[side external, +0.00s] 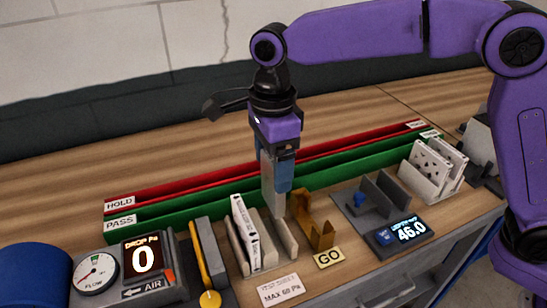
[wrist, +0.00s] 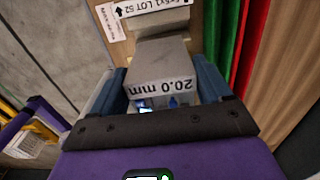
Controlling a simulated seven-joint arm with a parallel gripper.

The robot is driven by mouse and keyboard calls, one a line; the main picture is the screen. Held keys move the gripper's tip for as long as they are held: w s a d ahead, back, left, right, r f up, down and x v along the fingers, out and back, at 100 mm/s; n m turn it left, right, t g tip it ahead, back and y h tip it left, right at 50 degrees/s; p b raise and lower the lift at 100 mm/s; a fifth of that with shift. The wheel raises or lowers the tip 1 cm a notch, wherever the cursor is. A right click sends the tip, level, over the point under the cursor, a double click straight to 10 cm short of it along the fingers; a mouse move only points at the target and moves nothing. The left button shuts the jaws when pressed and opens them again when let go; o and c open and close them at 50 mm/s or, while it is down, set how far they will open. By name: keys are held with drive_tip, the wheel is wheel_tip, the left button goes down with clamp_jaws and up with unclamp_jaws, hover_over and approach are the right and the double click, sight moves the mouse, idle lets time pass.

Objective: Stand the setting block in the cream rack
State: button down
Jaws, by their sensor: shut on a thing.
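The setting block (side external: 272,190) is a tall grey block, held upright in my gripper (side external: 279,178). In the wrist view the block (wrist: 160,62), marked 20.0 mm, sits between the two blue fingers, which are shut on it. The cream rack (side external: 288,240) stands on the bench directly below, with upright panels and a white printed filter (side external: 245,232) at its left side. The block's lower end is at the height of the rack's panel tops, near its right-hand gap. I cannot tell whether it has entered the gap.
A brown GO gauge (side external: 316,225) stands close right of the rack; a yellow-handled grey fixture (side external: 207,262) is close left. Green (side external: 340,175) and red (side external: 330,151) troughs run behind. A grey stand with a 46.0 display (side external: 405,235) and a white rack (side external: 432,172) are farther right.

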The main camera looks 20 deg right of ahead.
sight(273, 207)
drive_tip(key=shift+f, duration=2.1)
drive_tip(key=shift+f, duration=3.5)
idle(0.6)
unclamp_jaws()
wheel_tip(273, 207, up, 18)
drive_tip(key=shift+f, duration=0.25)
idle(0.4)
